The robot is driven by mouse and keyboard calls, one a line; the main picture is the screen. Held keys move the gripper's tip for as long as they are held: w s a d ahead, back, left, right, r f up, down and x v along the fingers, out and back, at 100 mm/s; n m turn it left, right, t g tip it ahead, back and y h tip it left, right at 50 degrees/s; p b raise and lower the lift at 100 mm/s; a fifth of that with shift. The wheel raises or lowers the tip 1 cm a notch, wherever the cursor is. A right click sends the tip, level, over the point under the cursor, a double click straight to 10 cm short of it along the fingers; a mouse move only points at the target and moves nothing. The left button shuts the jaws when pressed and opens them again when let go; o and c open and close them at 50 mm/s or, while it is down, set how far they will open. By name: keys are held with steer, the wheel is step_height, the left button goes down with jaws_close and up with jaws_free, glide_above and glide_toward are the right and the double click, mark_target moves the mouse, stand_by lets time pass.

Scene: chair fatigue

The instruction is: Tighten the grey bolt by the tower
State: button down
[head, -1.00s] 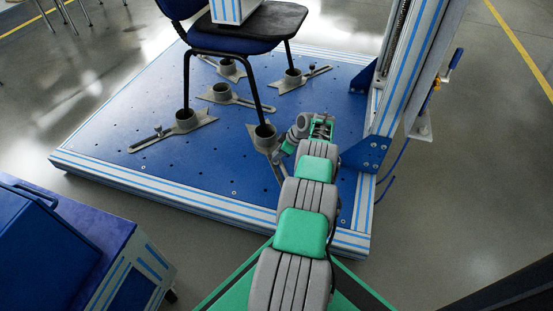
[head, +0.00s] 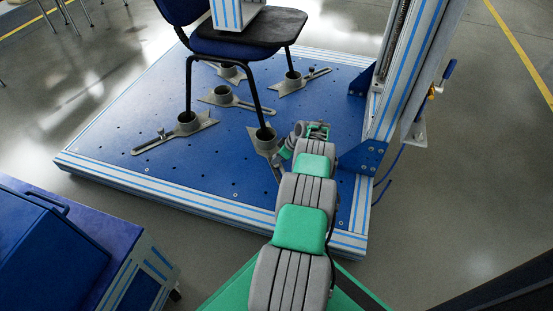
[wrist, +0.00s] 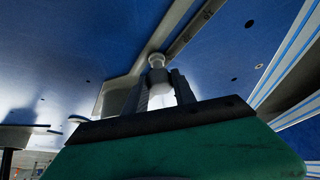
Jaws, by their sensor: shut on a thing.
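The grey bolt (wrist: 156,60) stands in the slot of a grey clamp foot (wrist: 180,40) in the wrist view. My gripper (wrist: 160,88) is shut on the bolt, with a finger on each side just below its round top. In the head view, the clamp foot (head: 264,138) holds the front right chair leg, nearest the tower (head: 410,70). My gripper (head: 283,155) is low beside this foot, and my arm hides most of the slot there. The bolt cannot be made out in the head view. How tight it is cannot be told.
The blue chair (head: 232,45) stands on the blue perforated platform (head: 110,135), its legs in grey cups. Other clamp feet (head: 186,124) lie to the left. A blue case (head: 45,240) sits on a cart at lower left.

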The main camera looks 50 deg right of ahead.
steer(key=shift+s+a+r+m+p, duration=0.15)
steer(key=shift+m+p, duration=0.35)
steer(key=shift+p, duration=0.35)
steer(key=shift+m+h+p, duration=0.4)
steer(key=shift+p, duration=0.15)
steer(key=shift+f+m, duration=0.2)
steer(key=shift+m, duration=0.1)
steer(key=c, duration=1)
jaws_free()
steer(key=shift+c, duration=0.2)
